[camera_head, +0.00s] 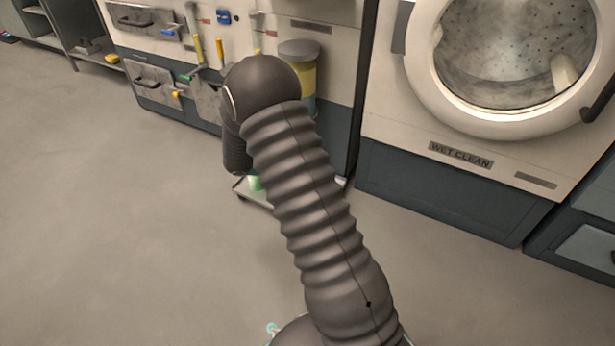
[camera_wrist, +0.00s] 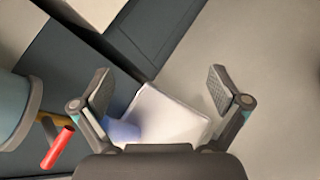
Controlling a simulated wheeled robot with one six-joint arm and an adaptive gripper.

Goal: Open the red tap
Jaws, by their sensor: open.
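The red tap handle (camera_wrist: 58,148) shows at the lower left of the wrist view. It joins a brass-coloured piece (camera_wrist: 47,124) beside a pale blue-grey round vessel (camera_wrist: 18,108). My gripper (camera_wrist: 160,90) is open and empty, with its two fingers spread wide. The red handle lies to the left of the left finger and outside the jaws, apart from them. In the head view my arm covers the middle, and neither the gripper nor the red tap can be made out there.
A white tray (camera_wrist: 172,116) with a blue item (camera_wrist: 122,130) lies below the open jaws. In the head view, a grey-lidded yellow container (camera_head: 307,78) stands behind my arm. A front-loading washer (camera_head: 480,150) is at right. The floor at left (camera_head: 110,230) is clear.

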